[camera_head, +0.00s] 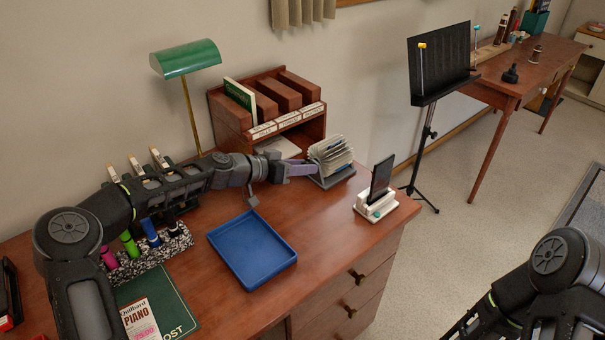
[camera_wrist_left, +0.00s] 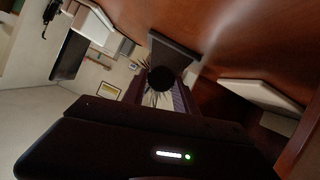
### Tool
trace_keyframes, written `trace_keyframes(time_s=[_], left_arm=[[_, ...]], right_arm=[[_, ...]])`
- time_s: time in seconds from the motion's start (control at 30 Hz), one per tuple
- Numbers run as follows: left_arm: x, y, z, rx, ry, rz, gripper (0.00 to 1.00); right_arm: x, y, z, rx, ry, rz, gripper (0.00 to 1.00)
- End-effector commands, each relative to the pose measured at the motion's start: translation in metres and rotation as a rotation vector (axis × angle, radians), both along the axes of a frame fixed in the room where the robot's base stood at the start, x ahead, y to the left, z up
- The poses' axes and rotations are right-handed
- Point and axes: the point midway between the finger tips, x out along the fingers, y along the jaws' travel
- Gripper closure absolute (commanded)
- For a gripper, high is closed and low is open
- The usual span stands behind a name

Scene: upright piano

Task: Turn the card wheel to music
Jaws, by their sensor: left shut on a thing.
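The card wheel (camera_head: 334,155) is a fan of pale cards on a grey stand, near the back edge of the desk, right of the wooden sorter. My left gripper (camera_head: 306,168) reaches it from the left and is shut on its side knob. In the left wrist view the dark round knob (camera_wrist_left: 160,79) sits between the fingers, with card edges just behind it. The knob is hidden in the head view. My right arm shows at the lower right; its gripper is out of the frame.
A blue tray (camera_head: 252,250) lies on the desk in front of my left forearm. A green lamp (camera_head: 186,58) and the wooden sorter (camera_head: 228,118) stand behind it. A phone on a white stand (camera_head: 376,206) is right of the wheel. A music stand (camera_head: 439,65) stands beyond the desk.

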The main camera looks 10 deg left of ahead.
Motion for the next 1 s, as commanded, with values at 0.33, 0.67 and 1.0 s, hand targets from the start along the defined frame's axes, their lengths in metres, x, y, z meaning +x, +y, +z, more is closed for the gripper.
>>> trace_keyframes(time_s=[0.33,0.67,1.0], left_arm=[[0.002,0.002,-0.004,-0.192,0.158,-0.001,1.0],[0.002,0.003,-0.002,-0.276,0.229,0.001,1.0],[0.002,0.003,-0.002,-0.281,0.234,0.001,1.0]], right_arm=[[0.0,0.0,-0.033,-0.001,0.0,0.001,0.73],[0.0,0.0,-0.041,0.0,0.0,0.001,0.73],[0.0,0.0,-0.041,0.0,0.0,0.001,0.73]])
